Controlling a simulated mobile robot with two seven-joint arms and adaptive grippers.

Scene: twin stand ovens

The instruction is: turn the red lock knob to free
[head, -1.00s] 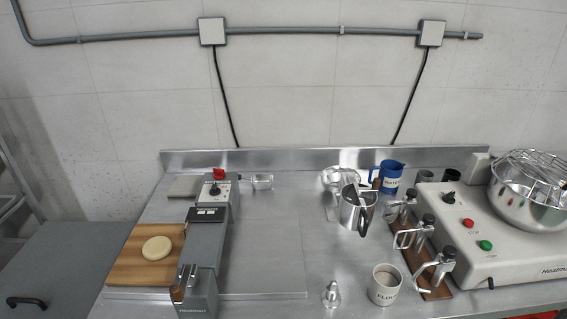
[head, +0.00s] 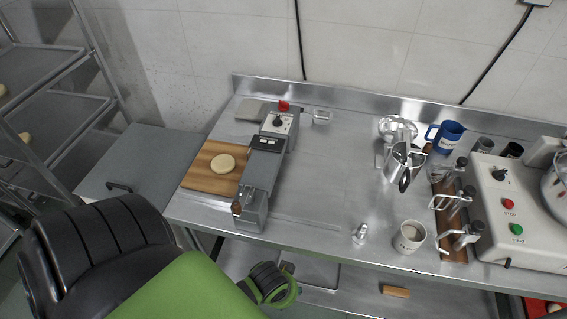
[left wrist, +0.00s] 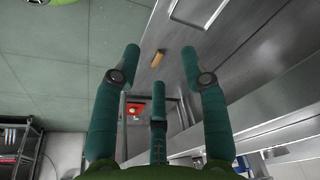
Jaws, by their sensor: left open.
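The red lock knob (head: 284,105) shows in the head view at the far end of the narrow grey machine on the steel counter, above a pale panel with a black dial (head: 277,121). It is small, and its exact angle is hard to tell. My left arm reaches in from the lower left, in front of the counter and well short of the knob. My left gripper (left wrist: 160,62) shows in the left wrist view with its teal fingers spread and nothing between them. The knob is not seen in that view. My right gripper is in neither view.
A wooden board (head: 207,172) with a dough disc (head: 222,163) lies left of the machine. A blue jug (head: 446,136), a steel pitcher (head: 398,163) and a white cup (head: 409,236) stand to the right. The counter (head: 325,180) just right of the machine is clear.

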